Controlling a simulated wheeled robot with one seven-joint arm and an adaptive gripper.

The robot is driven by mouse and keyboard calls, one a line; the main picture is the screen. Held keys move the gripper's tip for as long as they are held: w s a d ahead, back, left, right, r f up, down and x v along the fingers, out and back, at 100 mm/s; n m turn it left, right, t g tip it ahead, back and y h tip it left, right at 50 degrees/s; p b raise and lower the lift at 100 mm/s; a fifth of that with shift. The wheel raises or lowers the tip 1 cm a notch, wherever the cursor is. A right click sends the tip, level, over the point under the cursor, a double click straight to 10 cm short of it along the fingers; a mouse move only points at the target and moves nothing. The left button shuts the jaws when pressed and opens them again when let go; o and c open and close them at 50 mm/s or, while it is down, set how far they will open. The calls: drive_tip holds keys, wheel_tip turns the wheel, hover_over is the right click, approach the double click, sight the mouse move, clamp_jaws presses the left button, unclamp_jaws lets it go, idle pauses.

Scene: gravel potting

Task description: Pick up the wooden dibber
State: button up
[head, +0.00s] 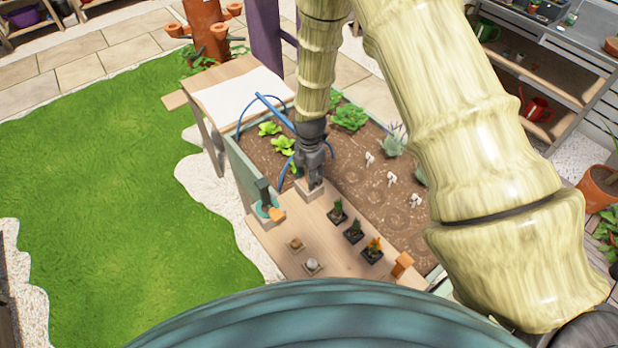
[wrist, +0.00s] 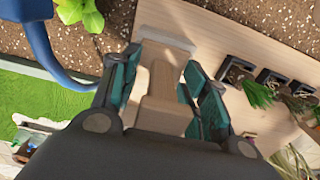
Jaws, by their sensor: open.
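The wooden dibber (wrist: 162,95) shows in the wrist view as a brown wooden piece between my fingers, above a pale block (wrist: 165,28) at the edge of the wooden bench (wrist: 225,40). My gripper (wrist: 163,65) is open, with one teal-padded finger on each side of the dibber. I cannot tell whether either pad touches it. In the head view, my gripper (head: 315,184) points down over the pale block (head: 309,190) at the bench's back left. The dibber is mostly hidden there by my gripper.
Several small potted plants (head: 354,232) stand on the bench (head: 335,262) right of my gripper. A teal saucer with a dark upright object (head: 263,190) stands at left. A blue hose (head: 270,106) arches close by. The soil bed (head: 385,180) lies behind.

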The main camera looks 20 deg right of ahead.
clamp_jaws()
idle(0.5)
